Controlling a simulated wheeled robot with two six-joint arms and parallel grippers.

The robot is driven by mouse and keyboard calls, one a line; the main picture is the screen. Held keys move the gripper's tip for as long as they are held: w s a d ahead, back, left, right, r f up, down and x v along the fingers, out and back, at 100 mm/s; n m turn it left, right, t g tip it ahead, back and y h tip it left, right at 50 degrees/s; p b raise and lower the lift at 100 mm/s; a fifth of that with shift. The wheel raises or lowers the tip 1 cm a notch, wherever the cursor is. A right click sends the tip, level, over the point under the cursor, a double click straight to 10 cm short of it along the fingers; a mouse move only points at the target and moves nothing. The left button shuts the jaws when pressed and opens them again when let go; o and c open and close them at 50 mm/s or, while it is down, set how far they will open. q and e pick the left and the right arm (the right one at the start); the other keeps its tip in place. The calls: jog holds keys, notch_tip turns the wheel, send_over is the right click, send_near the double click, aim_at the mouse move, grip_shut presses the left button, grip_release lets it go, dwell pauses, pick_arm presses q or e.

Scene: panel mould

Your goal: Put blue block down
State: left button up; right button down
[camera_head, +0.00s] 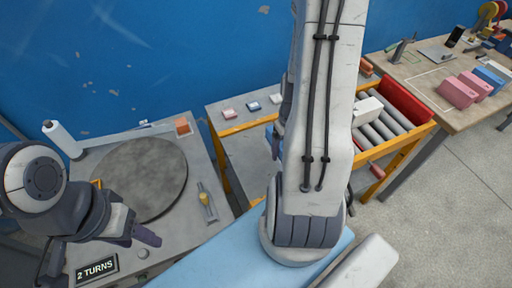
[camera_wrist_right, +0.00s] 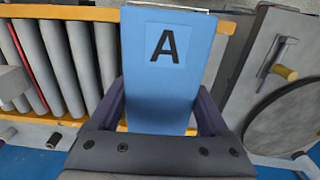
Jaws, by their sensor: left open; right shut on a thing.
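A blue block (camera_wrist_right: 165,95) with a black letter A on a lighter square fills the middle of the right wrist view. My right gripper (camera_wrist_right: 161,112) is shut on it, one dark finger along each side. The block's underside is hidden, so I cannot tell whether it touches anything below. In the head view my right arm hides most of that gripper and block. My left gripper (camera_head: 138,226) is open and empty, low over the left bench near the round grey plate (camera_head: 145,178).
A roller rack (camera_head: 378,128) with an orange frame and red side stands right of my arm; its rollers (camera_wrist_right: 55,55) show in the right wrist view. Small labelled blocks (camera_head: 253,106) line the shelf's back. Pink blocks (camera_head: 458,92) and another blue block (camera_head: 489,78) lie on the right table.

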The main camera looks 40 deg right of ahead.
jog(key=w+f, duration=0.2)
jog(key=w, duration=0.1)
jog(key=w+f+p, duration=0.1)
jog(key=w, duration=0.2)
jog(key=w+f+p, duration=0.1)
jog(key=w+f, duration=0.1)
jog(key=w, duration=0.1)
jog(key=shift+w+a+f, duration=0.3)
jog(key=shift+w+f, duration=0.4)
notch_tip(320, 180, down, 4)
jog(key=shift+r+p, duration=0.2)
jog(key=shift+p, duration=0.3)
jog(key=shift+f, duration=0.1)
jog(key=shift+f, duration=0.2)
grip_release()
jog(key=shift+s, duration=0.1)
jog(key=shift+r, duration=0.15)
